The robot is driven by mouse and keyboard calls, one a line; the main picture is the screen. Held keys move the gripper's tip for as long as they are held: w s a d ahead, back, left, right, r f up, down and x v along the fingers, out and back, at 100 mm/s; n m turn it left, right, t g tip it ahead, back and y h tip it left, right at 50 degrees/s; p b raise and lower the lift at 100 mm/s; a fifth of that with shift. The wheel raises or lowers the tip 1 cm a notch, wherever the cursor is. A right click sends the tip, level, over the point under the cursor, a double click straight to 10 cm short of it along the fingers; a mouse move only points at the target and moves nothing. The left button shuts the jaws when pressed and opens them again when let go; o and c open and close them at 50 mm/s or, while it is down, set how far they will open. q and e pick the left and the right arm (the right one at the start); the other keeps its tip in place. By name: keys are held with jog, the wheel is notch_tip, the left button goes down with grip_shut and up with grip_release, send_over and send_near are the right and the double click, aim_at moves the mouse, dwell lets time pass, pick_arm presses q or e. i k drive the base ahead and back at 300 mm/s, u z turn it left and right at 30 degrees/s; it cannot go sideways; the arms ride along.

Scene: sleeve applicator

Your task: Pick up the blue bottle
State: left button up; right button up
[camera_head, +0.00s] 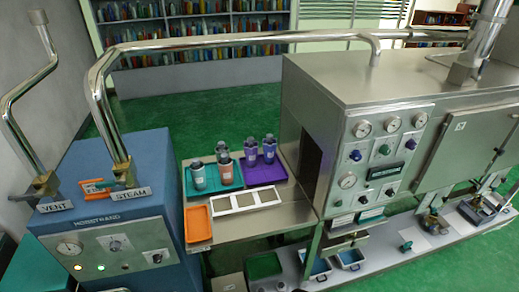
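Several small bottles with dark caps stand upright on the steel table. Two purple to blue-purple bottles, a left one (251,156) and a right one (269,153), stand on the purple tray (266,176). I cannot tell whether either is the blue bottle. A grey bottle (199,179) and a bottle with an orange-red band (226,174) stand on the teal tray (208,188), with another grey-capped bottle (221,149) partly hidden behind. Neither of my grippers is in view.
An orange tray (198,224) and a white frame with square openings (244,207) lie at the table's front. The blue steam cabinet (100,210) stands left, the large steel machine (375,115) right. A steel pipe (240,41) arches above the table.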

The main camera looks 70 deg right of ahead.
aim_at(270, 144)
jog(key=z, duration=0.4)
jog(key=i, duration=0.9)
jog(key=z, duration=0.6)
